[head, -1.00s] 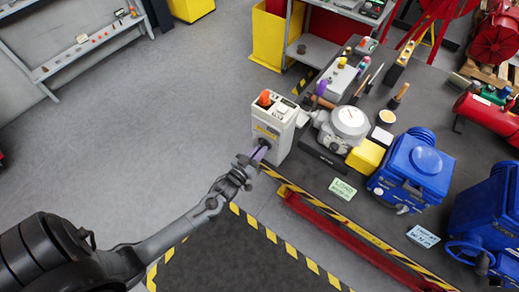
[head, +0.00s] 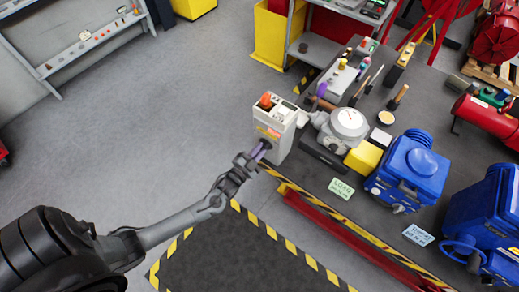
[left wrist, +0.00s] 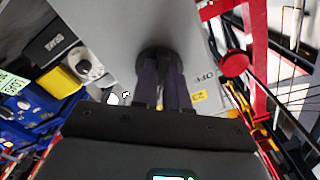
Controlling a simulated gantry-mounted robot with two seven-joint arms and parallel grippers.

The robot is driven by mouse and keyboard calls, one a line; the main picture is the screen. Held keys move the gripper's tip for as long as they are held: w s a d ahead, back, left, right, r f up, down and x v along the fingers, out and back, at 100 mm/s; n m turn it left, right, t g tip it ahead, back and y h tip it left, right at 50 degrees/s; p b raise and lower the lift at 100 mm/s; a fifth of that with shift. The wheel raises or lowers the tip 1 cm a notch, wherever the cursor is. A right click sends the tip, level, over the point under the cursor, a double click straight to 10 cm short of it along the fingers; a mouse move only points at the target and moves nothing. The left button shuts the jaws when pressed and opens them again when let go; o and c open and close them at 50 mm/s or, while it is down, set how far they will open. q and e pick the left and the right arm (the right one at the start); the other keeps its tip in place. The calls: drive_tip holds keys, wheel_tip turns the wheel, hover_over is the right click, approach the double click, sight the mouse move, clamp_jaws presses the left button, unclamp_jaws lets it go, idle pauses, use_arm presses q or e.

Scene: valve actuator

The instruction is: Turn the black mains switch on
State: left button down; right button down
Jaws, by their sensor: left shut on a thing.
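The light grey control box (head: 281,131) stands at the left edge of the workbench in the head view, with an orange part (head: 266,100) on its top. The black mains switch (left wrist: 156,58) is a round knob on the box's grey face in the left wrist view, with OFF lettering to its right. My left gripper (head: 262,151) reaches the box's near face. Its two dark purple fingers (left wrist: 160,76) are shut on the knob, covering its lower part. The switch's exact position is hard to read. My right gripper is not in view.
A round-dial gauge unit (head: 347,122), a yellow block (head: 365,157) and a blue actuator (head: 411,170) stand on the dark workbench to the right. A red beam (head: 340,235) runs along its front. The grey floor (head: 150,110) at left is clear.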

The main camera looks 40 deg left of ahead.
use_arm(q)
drive_tip(key=shift+m, duration=0.6)
drive_tip(key=c, duration=1.1)
unclamp_jaws()
drive_tip(key=shift+c, duration=0.2)
drive_tip(key=shift+s, duration=0.15)
drive_tip(key=s, duration=1)
drive_tip(key=shift+s+d, duration=0.25)
drive_tip(key=shift+d, duration=0.15)
